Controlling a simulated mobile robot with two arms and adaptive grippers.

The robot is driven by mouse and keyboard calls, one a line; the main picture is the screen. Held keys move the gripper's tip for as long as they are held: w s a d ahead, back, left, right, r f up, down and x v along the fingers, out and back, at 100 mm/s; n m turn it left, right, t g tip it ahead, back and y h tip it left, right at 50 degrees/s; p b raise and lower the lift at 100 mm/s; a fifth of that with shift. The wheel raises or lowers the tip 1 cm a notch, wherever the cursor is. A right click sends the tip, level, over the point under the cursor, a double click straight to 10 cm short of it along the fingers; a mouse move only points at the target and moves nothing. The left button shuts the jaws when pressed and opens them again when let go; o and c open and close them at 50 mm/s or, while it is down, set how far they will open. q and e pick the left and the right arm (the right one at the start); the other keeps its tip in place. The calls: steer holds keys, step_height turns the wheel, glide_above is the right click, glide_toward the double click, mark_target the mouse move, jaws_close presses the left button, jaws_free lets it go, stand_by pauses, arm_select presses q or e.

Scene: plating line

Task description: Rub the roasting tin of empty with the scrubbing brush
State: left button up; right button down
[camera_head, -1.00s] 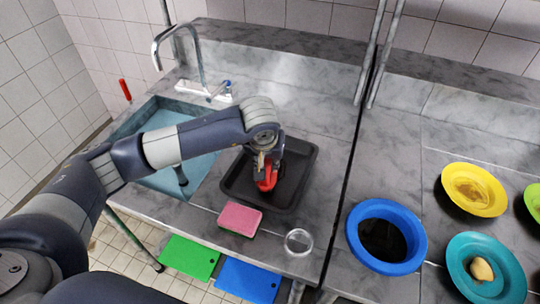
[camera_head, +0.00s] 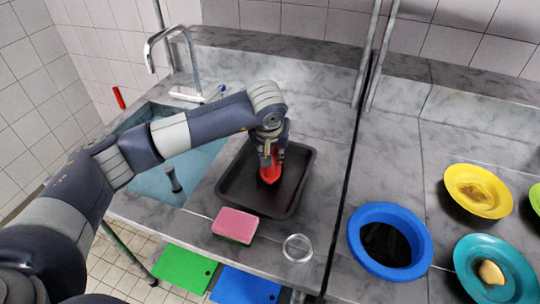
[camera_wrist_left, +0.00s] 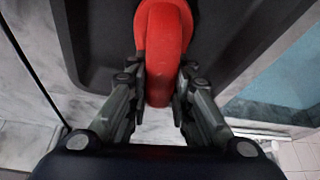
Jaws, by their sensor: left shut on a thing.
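The dark roasting tin (camera_head: 290,196) lies flat on the marble counter to the right of the sink. My left gripper (camera_head: 270,160) is over the tin and shut on the red scrubbing brush (camera_head: 270,173). In the left wrist view the red brush (camera_wrist_left: 162,40) sits between the two fingers of the gripper (camera_wrist_left: 158,88), with the dark tin (camera_wrist_left: 95,55) beneath. The brush is low over the tin floor; its underside is hidden, so I cannot tell whether it touches. My right gripper is not in view.
A pink and green sponge (camera_head: 236,225) and a clear glass (camera_head: 297,248) stand at the counter's front edge. The sink (camera_head: 150,182) with a tap (camera_head: 170,45) is to the left. A blue-rimmed bowl (camera_head: 365,215), a yellow plate (camera_head: 462,178) and a teal plate (camera_head: 475,250) are to the right.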

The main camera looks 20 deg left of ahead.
arm_select(q)
steer(key=shift+s+d+f, duration=0.1)
steer(key=shift+s+f, duration=0.05)
steer(key=shift+s, duration=0.5)
steer(key=shift+s+f, duration=0.1)
steer(key=shift+s, duration=0.5)
steer(key=shift+s+r, duration=0.1)
steer(key=shift+s, duration=0.95)
steer(key=shift+b, duration=0.4)
steer(key=shift+w+r+b, duration=0.1)
steer(key=shift+w+b, duration=0.7)
steer(key=shift+w, duration=0.85)
steer(key=shift+w+d+r, duration=0.1)
steer(key=shift+w, duration=0.65)
steer(key=shift+r, duration=0.1)
steer(key=shift+r+p, duration=1.2)
steer(key=shift+r, duration=1.75)
